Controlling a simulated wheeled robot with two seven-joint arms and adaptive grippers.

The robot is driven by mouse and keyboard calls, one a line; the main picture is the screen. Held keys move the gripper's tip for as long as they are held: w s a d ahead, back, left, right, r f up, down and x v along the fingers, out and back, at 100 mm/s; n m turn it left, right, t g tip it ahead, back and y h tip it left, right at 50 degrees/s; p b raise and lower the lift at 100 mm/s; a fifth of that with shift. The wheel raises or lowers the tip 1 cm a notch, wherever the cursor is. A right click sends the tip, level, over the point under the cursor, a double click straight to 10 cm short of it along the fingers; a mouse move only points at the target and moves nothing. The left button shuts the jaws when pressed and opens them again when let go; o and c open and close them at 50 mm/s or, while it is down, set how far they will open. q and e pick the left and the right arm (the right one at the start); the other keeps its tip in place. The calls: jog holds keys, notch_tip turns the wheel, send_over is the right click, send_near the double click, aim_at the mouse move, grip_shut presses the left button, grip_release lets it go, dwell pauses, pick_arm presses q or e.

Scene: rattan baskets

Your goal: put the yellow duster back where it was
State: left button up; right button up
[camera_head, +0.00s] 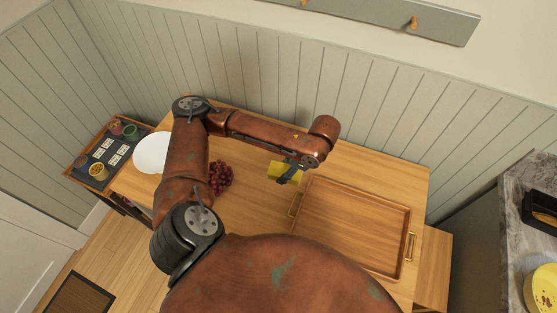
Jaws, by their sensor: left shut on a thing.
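The yellow duster (284,171) is a small yellow block-like thing over the wooden table, just left of the wooden tray. My left gripper (287,174) is shut on it, with dark fingers across it. The arm partly hides the gripper from above. I cannot tell whether the duster touches the table or hangs above it. My right gripper is not in view.
The wooden tray (409,225) with brass handles looks empty. Dark red grapes (220,178) and a white plate (152,152) are to the left on the table (250,207). A side stand (77,172) holds small cups. A marble counter (516,205) is at right.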

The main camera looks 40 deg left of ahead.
pick_arm(q)
jog(key=shift+s+a+m, duration=0.15)
jog(key=shift+a+m, duration=0.2)
jog(key=shift+m, duration=0.15)
jog(key=shift+a+f+t, duration=0.1)
jog(key=shift+a+t, duration=0.1)
jog(key=shift+t, duration=0.1)
jog(key=w+a+f+b, duration=0.1)
jog(key=w+a+f, duration=0.3)
jog(key=w+a+f+b, duration=0.2)
jog(key=w+a+f, duration=0.2)
jog(key=w+a, duration=0.1)
jog(key=shift+a+f, duration=0.1)
jog(key=shift+f, duration=0.2)
jog(key=shift+w+a+f, duration=0.15)
jog(key=shift+a+f, duration=0.05)
jog(key=shift+f, duration=0.15)
jog(key=f, duration=0.3)
jog(key=shift+w+a+f, duration=0.2)
jog(key=shift+f, duration=0.1)
